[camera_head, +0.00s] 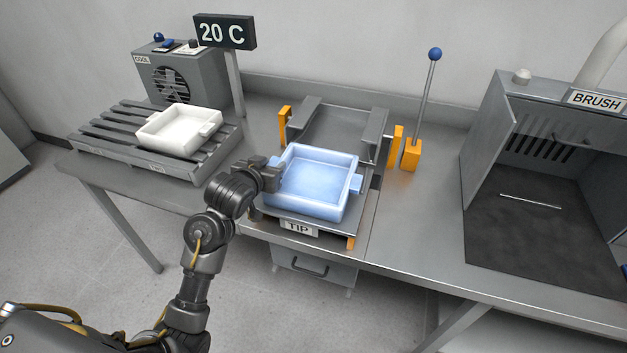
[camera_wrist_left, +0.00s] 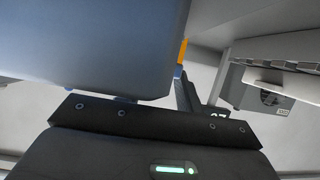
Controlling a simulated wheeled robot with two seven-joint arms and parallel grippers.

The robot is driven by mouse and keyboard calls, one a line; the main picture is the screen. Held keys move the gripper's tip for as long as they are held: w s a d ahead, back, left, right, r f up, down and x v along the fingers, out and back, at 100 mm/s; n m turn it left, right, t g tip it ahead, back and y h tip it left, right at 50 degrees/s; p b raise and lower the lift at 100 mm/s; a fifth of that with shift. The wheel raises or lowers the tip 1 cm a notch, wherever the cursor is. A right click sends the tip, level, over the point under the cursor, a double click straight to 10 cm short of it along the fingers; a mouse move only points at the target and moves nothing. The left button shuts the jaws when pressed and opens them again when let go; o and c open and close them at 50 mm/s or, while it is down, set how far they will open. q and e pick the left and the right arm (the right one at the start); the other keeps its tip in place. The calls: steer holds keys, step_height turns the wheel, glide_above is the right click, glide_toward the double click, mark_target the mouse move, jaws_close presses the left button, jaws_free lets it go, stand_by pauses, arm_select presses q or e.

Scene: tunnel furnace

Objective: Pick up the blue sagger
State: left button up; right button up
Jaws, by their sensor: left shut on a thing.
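The blue sagger (camera_head: 312,184) is a light blue, square, open-topped tray with a lug on its right side. In the head view it is over the front part of the tipping station marked TIP (camera_head: 299,228); I cannot tell whether it rests there or is slightly raised. It looks empty. My left gripper (camera_head: 271,176) is shut on its left side, where the fingers hide the left lug. In the left wrist view the sagger's wall (camera_wrist_left: 95,45) fills the upper left, close to the gripper. My right gripper is in neither view.
A white sagger (camera_head: 179,131) sits on the slatted cooling rack (camera_head: 90,133) at the left, by a fan unit and a 20 C sign (camera_head: 225,31). A blue-knobbed lever (camera_head: 430,80) stands right of the station.

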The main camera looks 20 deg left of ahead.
arm_select(q)
jaws_close()
steer(key=shift+r, duration=0.15)
